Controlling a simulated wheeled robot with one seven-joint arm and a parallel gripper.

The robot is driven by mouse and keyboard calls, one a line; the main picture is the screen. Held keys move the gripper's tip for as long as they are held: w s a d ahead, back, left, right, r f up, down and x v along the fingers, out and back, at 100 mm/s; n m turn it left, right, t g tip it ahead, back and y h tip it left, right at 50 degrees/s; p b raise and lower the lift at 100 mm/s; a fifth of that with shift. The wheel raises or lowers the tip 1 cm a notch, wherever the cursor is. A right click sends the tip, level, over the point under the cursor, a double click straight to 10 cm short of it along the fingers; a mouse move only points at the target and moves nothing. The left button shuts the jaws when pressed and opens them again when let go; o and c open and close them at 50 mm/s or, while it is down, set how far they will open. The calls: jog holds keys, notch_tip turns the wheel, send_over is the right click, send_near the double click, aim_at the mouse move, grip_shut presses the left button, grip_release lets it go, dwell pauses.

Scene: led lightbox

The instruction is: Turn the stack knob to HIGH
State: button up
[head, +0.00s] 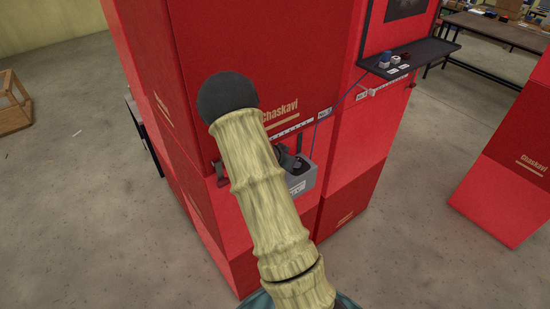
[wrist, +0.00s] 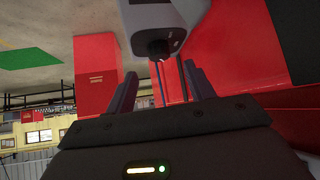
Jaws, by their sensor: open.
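A grey control box (head: 303,180) with a white label is on the front of the red cabinet. Part of it is hidden behind my arm in the head view. The grey box (wrist: 165,18) also shows at the top of the wrist view, with a black knob (wrist: 158,50) on its face. My gripper (wrist: 160,84) is open, with its fingers apart and nothing between them. The knob is just beyond the fingertips, roughly centred between them. In the head view my gripper (head: 287,158) is a dark shape beside the box, mostly hidden by my arm. The knob's setting cannot be read.
The red cabinet (head: 260,60) stands directly behind the box. A dark shelf (head: 425,58) with small items is at the upper right, and a blue cable (head: 340,98) runs down from it. Another red panel (head: 510,170) stands at the right. The grey floor (head: 60,200) is open at left.

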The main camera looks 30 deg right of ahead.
jog(key=p+v, duration=0.1)
jog(key=v, duration=1)
jog(key=shift+w, duration=0.1)
jog(key=shift+s, duration=0.2)
